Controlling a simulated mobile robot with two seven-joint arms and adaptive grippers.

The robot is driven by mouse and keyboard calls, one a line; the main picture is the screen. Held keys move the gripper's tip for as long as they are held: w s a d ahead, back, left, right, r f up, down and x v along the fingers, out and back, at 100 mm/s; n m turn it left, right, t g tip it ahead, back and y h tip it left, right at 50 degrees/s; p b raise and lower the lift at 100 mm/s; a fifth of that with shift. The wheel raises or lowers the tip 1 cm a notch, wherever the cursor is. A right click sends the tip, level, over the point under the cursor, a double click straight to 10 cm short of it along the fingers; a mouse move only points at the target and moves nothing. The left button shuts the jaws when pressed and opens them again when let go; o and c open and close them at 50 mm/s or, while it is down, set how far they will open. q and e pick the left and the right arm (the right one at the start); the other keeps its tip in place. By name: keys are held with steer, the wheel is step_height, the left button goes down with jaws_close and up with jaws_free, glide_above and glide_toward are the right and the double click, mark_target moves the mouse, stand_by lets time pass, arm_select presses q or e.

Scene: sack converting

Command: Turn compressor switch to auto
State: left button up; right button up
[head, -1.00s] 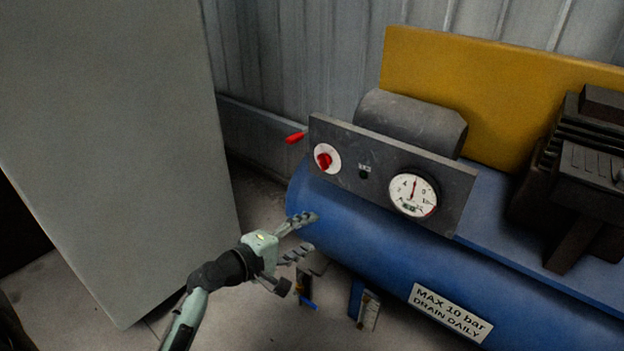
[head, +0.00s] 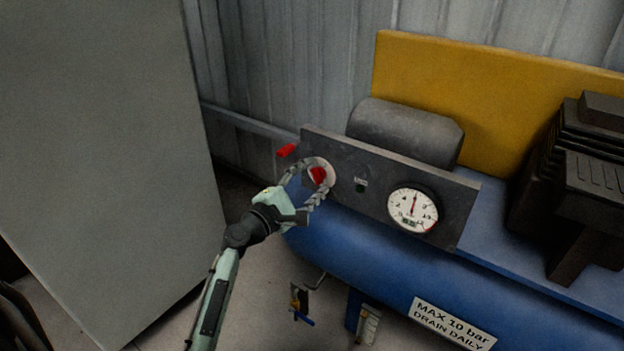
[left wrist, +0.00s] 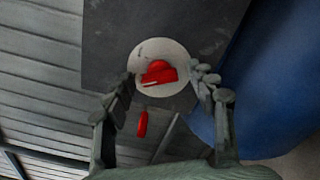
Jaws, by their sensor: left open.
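The compressor switch (head: 319,175) is a red knob on a round white plate (head: 328,166), at the left end of the dark control panel. My left gripper (head: 306,180) is open in front of it, with one finger on each side of the knob in the picture. In the left wrist view the red knob (left wrist: 159,73) shows between and beyond the open fingertips (left wrist: 168,86). I cannot tell whether the fingers touch it. The marks on the plate are too small to read. My right gripper is not in view.
A red lever (head: 287,150) sticks out behind the panel's left end. A pressure gauge (head: 413,209) and a small dark button (head: 361,187) are to the right on the panel (head: 460,205). The blue tank (head: 370,260) lies below. A grey cabinet (head: 110,150) stands at left.

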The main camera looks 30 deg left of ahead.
arm_select(q)
steer(key=shift+c, duration=0.6)
steer(key=c, duration=1)
steer(key=shift+c, duration=0.2)
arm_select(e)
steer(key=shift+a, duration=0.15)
